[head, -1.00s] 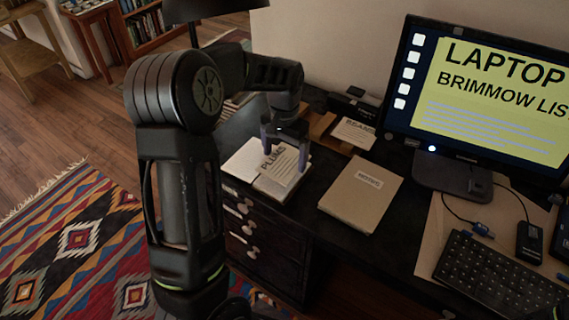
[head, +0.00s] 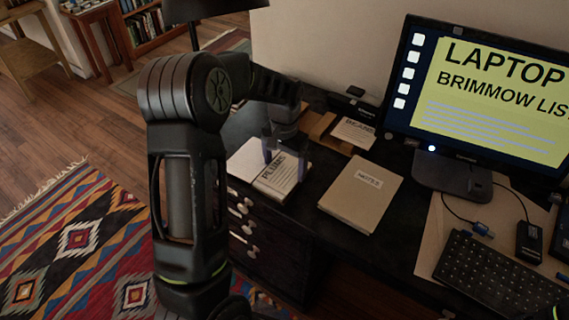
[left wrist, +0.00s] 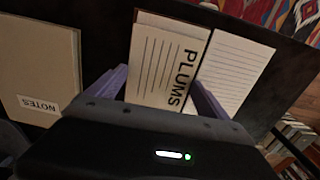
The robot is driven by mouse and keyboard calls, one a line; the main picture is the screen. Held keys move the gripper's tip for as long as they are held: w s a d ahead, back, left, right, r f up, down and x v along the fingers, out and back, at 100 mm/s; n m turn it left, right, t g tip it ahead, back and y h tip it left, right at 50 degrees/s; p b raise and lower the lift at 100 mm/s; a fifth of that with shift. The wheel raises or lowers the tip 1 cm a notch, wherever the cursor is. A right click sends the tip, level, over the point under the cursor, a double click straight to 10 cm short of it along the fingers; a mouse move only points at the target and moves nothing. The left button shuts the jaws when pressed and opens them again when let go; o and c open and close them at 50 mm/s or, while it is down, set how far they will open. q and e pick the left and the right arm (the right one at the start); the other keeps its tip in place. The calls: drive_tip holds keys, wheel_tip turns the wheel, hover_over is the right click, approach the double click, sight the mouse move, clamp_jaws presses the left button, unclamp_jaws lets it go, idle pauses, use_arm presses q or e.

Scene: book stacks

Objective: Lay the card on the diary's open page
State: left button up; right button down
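The card (head: 274,178), headed "PLUMS" with ruled lines, appears to lie flat over one page of the open diary. The diary (head: 246,157) sits at the desk's left end, its other lined page bare. The card (left wrist: 164,72) and the diary's bare page (left wrist: 235,68) show side by side in the left wrist view. My left gripper (head: 285,166) points down over the card, fingers spread to either side of it. In the left wrist view its fingers (left wrist: 160,84) seem just clear of the card's edges; exact contact is hard to see.
A tan "NOTES" folder (head: 362,203) lies right of the diary. Behind it a card marked "BEANS" (head: 353,133) lies on a brown holder. Dark desk shows between diary and folder.

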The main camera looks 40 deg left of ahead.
sight(284, 171)
use_arm(q)
drive_tip(key=shift+o, duration=1)
drive_tip(key=shift+r, duration=0.1)
wheel_tip(284, 171, up, 12)
idle(0.6)
